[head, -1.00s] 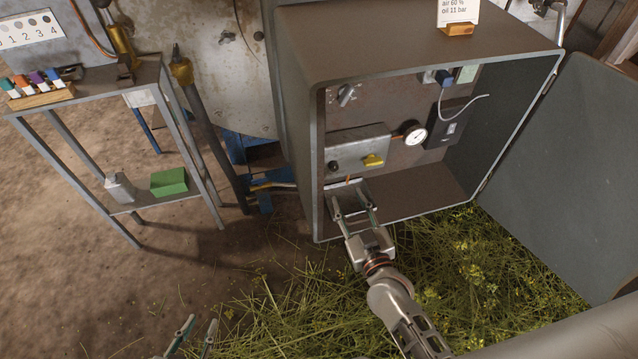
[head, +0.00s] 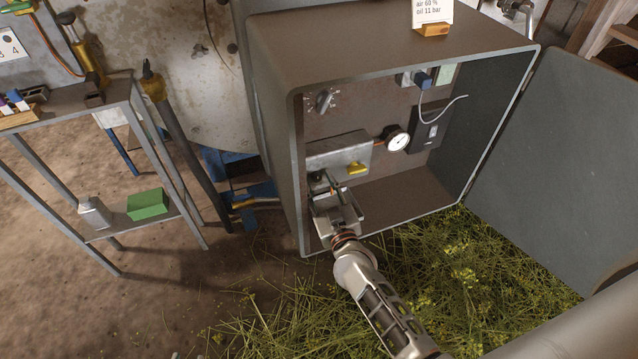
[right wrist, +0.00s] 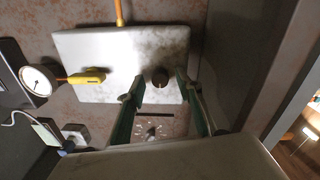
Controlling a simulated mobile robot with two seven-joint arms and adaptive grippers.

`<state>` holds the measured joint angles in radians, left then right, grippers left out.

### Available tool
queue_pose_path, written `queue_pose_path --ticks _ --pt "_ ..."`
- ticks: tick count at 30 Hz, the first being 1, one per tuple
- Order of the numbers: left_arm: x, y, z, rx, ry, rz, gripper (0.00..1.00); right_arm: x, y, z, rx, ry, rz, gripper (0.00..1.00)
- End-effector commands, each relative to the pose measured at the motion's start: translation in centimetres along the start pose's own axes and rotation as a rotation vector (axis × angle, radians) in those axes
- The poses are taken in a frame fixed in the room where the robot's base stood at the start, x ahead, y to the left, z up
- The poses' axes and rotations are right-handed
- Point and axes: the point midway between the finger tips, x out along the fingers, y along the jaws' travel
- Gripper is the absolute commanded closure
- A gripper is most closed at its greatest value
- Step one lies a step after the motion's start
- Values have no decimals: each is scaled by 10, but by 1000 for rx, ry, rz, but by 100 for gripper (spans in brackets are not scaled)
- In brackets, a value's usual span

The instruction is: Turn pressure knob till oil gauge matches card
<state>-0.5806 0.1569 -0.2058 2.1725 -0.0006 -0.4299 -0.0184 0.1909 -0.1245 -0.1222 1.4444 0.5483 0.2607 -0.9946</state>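The card (head: 432,11) on top of the cabinet reads "air 60 %, oil 11 bar". Inside the open cabinet, a round white gauge (head: 397,142) sits beside a grey metal block (head: 338,152); its reading is too small to tell. The gauge also shows in the right wrist view (right wrist: 37,80). A dark round knob (right wrist: 160,77) is on the block's face. My right gripper (right wrist: 159,82) is open, its fingertips on either side of the knob with gaps visible; in the head view, it (head: 327,182) covers the knob's area.
A yellow handle (head: 357,168) sticks out of the block close to the knob. The cabinet's walls (head: 277,150) surround my right gripper's work area, and its open door (head: 570,170) stands at the right. A metal rack (head: 90,235) stands at the left.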

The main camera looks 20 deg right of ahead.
Motion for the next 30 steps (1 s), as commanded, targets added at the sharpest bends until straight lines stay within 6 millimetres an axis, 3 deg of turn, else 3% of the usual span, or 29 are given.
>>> queue_pose_path --ticks 5,9,10,20,30 --pt "0 0 1 4 -2 1 74 0 0 0 0 0 0 65" --pt "0 -1 2 4 -4 0 74 0 0 0 0 0 0 98" --pt "0 -1 2 4 -4 0 74 0 0 0 0 0 0 100" --pt "0 -3 -1 1 0 -6 74 0 0 -2 27 0 0 100" --pt "-1 -7 -6 -5 1 -18 74 1 1 -5 227 -7 -3 100"
